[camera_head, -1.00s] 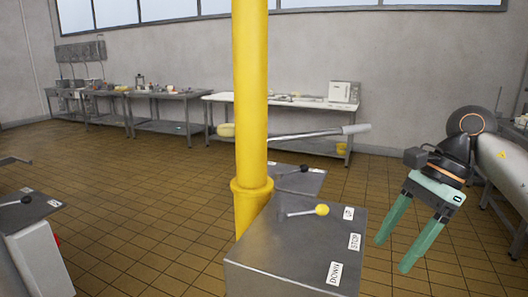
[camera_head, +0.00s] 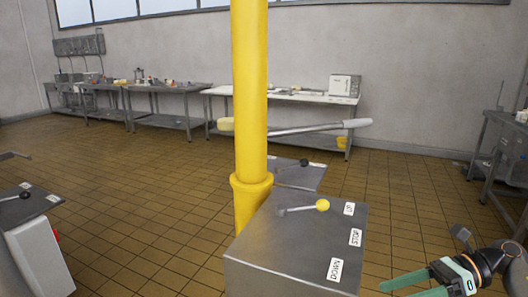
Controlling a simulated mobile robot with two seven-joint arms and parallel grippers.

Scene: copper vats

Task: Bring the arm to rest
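My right gripper (camera_head: 418,287) is low at the bottom right in the head view. Its two green fingers point left and are spread apart with nothing visible between them; the lower finger is partly cut by the frame's edge. It is right of the metal control box (camera_head: 290,245) and apart from it. The box carries a lever with a yellow knob (camera_head: 322,205) and labels UP, STOP and DOWN. The lever lies nearest the UP label (camera_head: 349,209). My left gripper is not in view.
A yellow column (camera_head: 249,100) stands behind the box, with a long metal handle (camera_head: 318,129) at its height. Another control box (camera_head: 28,206) is at the left edge. Worktables (camera_head: 285,98) line the back wall.

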